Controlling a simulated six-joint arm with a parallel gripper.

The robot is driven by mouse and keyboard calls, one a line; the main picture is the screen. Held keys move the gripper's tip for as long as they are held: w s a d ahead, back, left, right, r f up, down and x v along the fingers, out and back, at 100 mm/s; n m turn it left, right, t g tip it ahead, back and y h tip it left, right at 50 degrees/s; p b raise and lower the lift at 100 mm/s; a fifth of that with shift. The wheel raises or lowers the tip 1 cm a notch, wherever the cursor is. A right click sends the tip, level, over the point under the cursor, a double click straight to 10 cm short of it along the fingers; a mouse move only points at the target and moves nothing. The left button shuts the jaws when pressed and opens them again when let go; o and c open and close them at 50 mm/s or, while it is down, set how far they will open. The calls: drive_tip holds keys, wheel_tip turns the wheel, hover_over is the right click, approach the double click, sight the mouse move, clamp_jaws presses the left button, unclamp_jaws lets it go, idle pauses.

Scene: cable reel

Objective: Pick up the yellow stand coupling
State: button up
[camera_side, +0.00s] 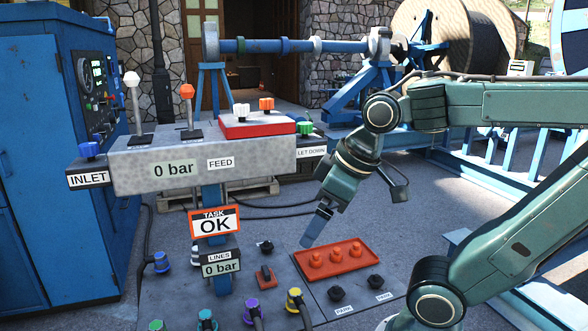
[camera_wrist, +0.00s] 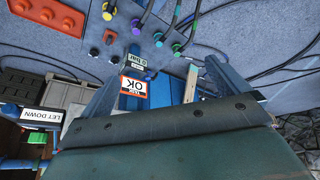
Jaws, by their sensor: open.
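The yellow stand coupling (camera_side: 294,298) stands on the grey base plate at the bottom of the side view, with a dark hose running from it. It also shows at the top edge of the wrist view (camera_wrist: 109,10). My gripper (camera_side: 316,228) points down and is open, with nothing between its fingers. It is above the plate, behind and higher than the yellow coupling, clear of it. In the wrist view my gripper's two fingers (camera_wrist: 164,66) are spread apart, and the coupling lies beyond the left fingertip.
A purple coupling (camera_side: 252,309) and a teal coupling (camera_side: 207,320) stand left of the yellow one. A red tray (camera_side: 365,271) with orange plugs lies to its right. A small red lever (camera_side: 265,275) is just behind. The TASK OK sign (camera_side: 214,222) and its post rise at left.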

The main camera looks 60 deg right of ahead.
drive_tip(key=shift+s+a+f+m+t, duration=0.15)
drive_tip(key=shift+s+a+m, duration=0.15)
drive_tip(key=shift+s, duration=0.3)
drive_tip(key=shift+s+a+f+m+t, duration=0.1)
drive_tip(key=shift+s+a+m+t, duration=0.15)
drive_tip(key=shift+s, duration=0.35)
drive_tip(key=c, duration=0.7)
